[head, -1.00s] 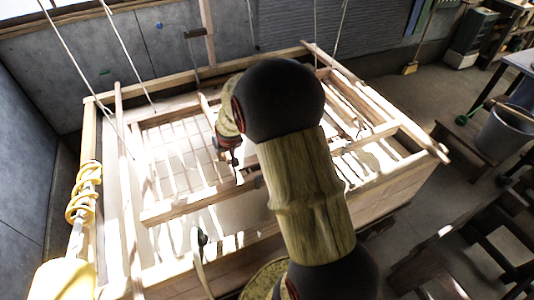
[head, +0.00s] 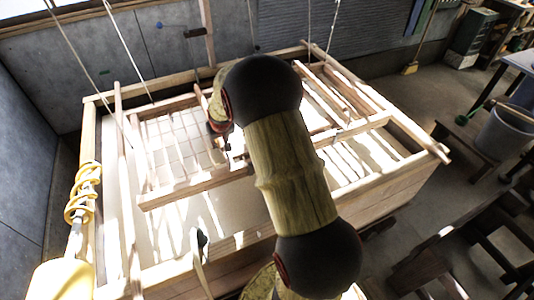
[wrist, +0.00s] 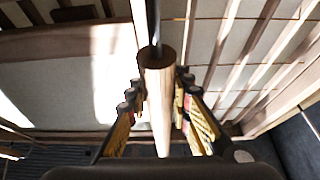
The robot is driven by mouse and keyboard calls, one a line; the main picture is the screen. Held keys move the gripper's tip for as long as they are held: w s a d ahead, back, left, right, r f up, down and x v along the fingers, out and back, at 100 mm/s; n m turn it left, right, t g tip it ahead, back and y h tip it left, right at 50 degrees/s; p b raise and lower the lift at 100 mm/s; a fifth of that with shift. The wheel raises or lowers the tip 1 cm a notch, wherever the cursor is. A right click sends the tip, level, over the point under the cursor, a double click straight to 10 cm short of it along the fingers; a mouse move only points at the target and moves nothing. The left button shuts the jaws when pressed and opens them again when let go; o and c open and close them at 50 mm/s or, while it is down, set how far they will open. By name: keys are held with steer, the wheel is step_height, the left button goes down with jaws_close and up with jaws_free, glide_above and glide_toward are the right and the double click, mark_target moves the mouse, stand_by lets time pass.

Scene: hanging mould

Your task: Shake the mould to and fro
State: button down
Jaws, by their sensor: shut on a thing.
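The mould (head: 190,189) is a wooden frame with slats and a grid over a pale sheet. It hangs on thin cords within a large wooden vat (head: 270,232). In the wrist view my gripper (wrist: 157,88) is shut on a round wooden handle (wrist: 158,62), with a finger on each side. A dark rod runs from the handle's end. Slats and pale panels of the mould show behind it. In the head view my gripper (head: 222,140) is at the mould's middle, and my arm hides part of the mould and the fingertips.
Pale cords (head: 129,48) run up from the vat's left side. A yellow cylinder with a coiled yellow cord (head: 82,195) stands at the left front. A grey bucket (head: 505,130) and a low bench (head: 465,142) stand at the right. Grey walls close the left and back.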

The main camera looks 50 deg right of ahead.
mark_target(227, 154)
steer(key=shift+s, duration=0.1)
steer(key=s+a, duration=0.1)
steer(key=s, duration=0.1)
steer(key=s+a, duration=0.1)
steer(key=s, duration=0.1)
steer(key=s+a, duration=0.1)
steer(key=s, duration=0.2)
steer(key=shift+a, duration=0.25)
steer(key=w+d, duration=0.1)
steer(key=w, duration=0.1)
steer(key=w+d, duration=0.1)
steer(key=w, duration=0.1)
steer(key=w+d, duration=0.1)
steer(key=w, duration=0.2)
steer(key=shift+d, duration=0.25)
steer(key=s+a, duration=0.1)
steer(key=s, duration=0.1)
steer(key=s+a, duration=0.1)
steer(key=s, duration=0.1)
steer(key=s+a, duration=0.1)
steer(key=s, duration=0.2)
steer(key=shift+a+b, duration=0.25)
steer(key=shift+b, duration=0.05)
